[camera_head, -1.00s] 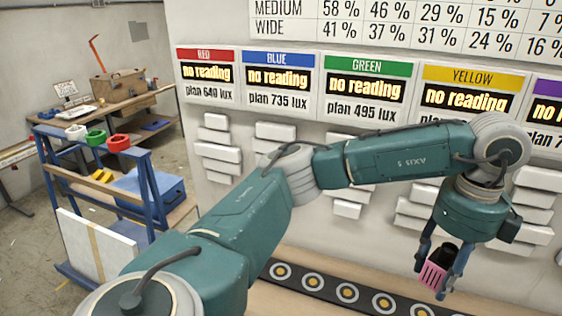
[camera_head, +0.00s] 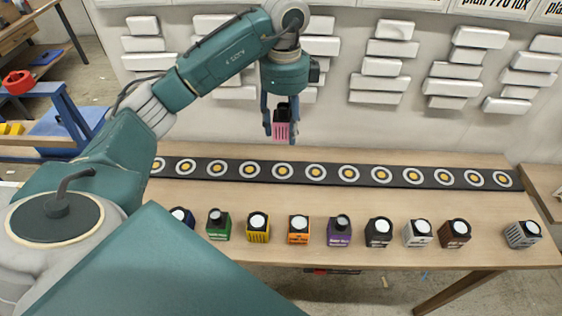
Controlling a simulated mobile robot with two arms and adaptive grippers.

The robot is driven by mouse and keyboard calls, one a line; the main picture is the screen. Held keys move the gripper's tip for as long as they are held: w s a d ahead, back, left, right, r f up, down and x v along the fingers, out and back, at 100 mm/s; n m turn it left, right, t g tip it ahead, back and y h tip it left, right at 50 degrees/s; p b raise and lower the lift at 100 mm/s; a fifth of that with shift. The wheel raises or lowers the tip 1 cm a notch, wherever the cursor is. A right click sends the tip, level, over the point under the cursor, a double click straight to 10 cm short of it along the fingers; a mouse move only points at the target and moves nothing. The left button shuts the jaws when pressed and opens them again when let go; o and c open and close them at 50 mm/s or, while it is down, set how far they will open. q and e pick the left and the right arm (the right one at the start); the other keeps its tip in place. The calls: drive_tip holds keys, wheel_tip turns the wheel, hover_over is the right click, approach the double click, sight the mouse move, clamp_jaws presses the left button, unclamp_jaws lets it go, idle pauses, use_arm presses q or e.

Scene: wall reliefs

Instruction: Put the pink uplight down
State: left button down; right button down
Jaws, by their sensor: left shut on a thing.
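The pink uplight (camera_head: 281,131) is a small pink box with a dark top. My left gripper (camera_head: 280,125) is shut on it and holds it upright in the air, in front of the white wall blocks. It appears above the back of the wooden table (camera_head: 400,205), behind the black strip (camera_head: 332,174) in the picture. The strip carries a row of white rings with yellow centres. My right gripper does not show.
Several uplights stand in a row along the table's front, among them green (camera_head: 219,225), yellow (camera_head: 258,229), orange (camera_head: 299,230) and purple (camera_head: 340,231). A striped grey one (camera_head: 523,235) stands apart at the right. The strip is clear.

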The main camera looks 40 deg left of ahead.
use_arm(q)
drive_tip(key=p, duration=0.2)
hover_over(283, 171)
wheel_tip(283, 171, down, 9)
drive_tip(key=shift+s+f, duration=0.1)
drive_tip(key=shift+s, duration=0.05)
wheel_tip(283, 171, down, 5)
drive_tip(key=shift+p, duration=0.35)
drive_tip(key=shift+d+f, duration=0.1)
drive_tip(key=c, duration=0.9)
unclamp_jaws()
